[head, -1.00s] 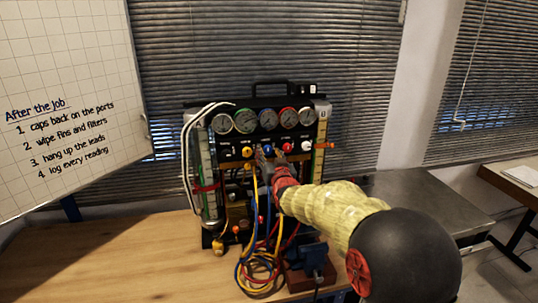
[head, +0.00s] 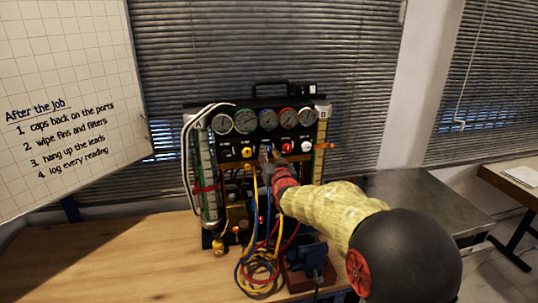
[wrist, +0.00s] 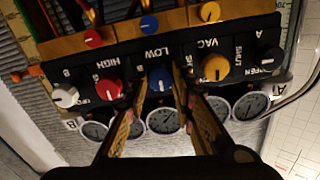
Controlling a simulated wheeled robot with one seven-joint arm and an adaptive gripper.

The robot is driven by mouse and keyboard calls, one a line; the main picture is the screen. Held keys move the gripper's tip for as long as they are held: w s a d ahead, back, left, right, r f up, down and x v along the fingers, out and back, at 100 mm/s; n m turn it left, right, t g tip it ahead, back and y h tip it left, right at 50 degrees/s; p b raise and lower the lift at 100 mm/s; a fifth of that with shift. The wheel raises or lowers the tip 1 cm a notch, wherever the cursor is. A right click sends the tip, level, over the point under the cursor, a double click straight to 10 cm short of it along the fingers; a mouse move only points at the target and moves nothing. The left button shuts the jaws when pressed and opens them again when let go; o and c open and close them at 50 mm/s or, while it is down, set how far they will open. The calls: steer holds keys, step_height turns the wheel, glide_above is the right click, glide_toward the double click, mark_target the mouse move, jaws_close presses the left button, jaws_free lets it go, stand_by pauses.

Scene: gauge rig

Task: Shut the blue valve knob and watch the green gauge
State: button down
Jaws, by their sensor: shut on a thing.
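The blue valve knob (wrist: 160,80), marked LOW, sits between my two fingertips in the wrist view, with a finger against each side. My gripper (wrist: 159,76) is shut on it. In the head view my gripper (head: 267,158) reaches the knob row from the front right and largely covers the blue knob. The green gauge (head: 245,121) is second from the left in the row of dials above the knobs; its needle is too small to read. The wrist view is upside down, with the dials below the knobs.
A yellow knob (wrist: 214,68) marked VAC and a red knob (wrist: 108,90) marked HIGH flank the blue one closely. Yellow, blue and red hoses (head: 262,270) hang below the panel. A blue vise (head: 308,258) stands at the front right. The bench (head: 120,255) is clear at left.

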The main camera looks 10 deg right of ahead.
steer(key=shift+m+b, duration=0.3)
steer(key=m+b, duration=1)
steer(key=m, duration=0.7)
steer(key=shift+m, duration=0.3)
stand_by(0.5)
steer(key=c, duration=1.5)
jaws_free()
